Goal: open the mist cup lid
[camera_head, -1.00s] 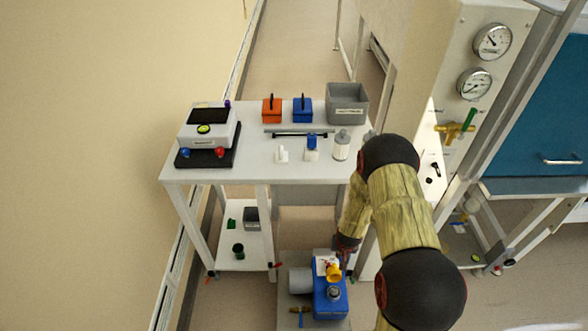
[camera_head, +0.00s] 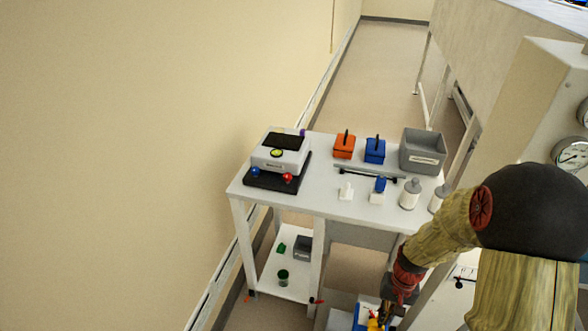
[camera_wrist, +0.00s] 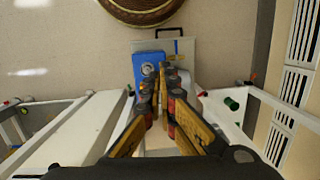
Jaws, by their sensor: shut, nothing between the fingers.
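A blue pump body (camera_wrist: 143,72) stands low on a grey base. A round grey cap (camera_wrist: 148,68) is on top of it. I cannot tell for certain which part is the mist cup lid; my fingers hide part of the pump. In the head view only a sliver of the blue pump (camera_head: 361,318) shows at the bottom edge, with a yellow part (camera_head: 375,325) beside it. My gripper (camera_wrist: 166,76) is shut and empty, just right of the cap in the wrist view. It also shows in the head view (camera_head: 386,312). I cannot tell whether it touches the pump.
A white table (camera_head: 318,200) stands above and behind the pump. It holds a balance (camera_head: 280,155), orange (camera_head: 344,146) and blue (camera_head: 375,151) boxes, a grey bin (camera_head: 423,152) and bottles. Its lower shelf (camera_head: 283,262) holds a green cup (camera_head: 283,276). A wall lies left.

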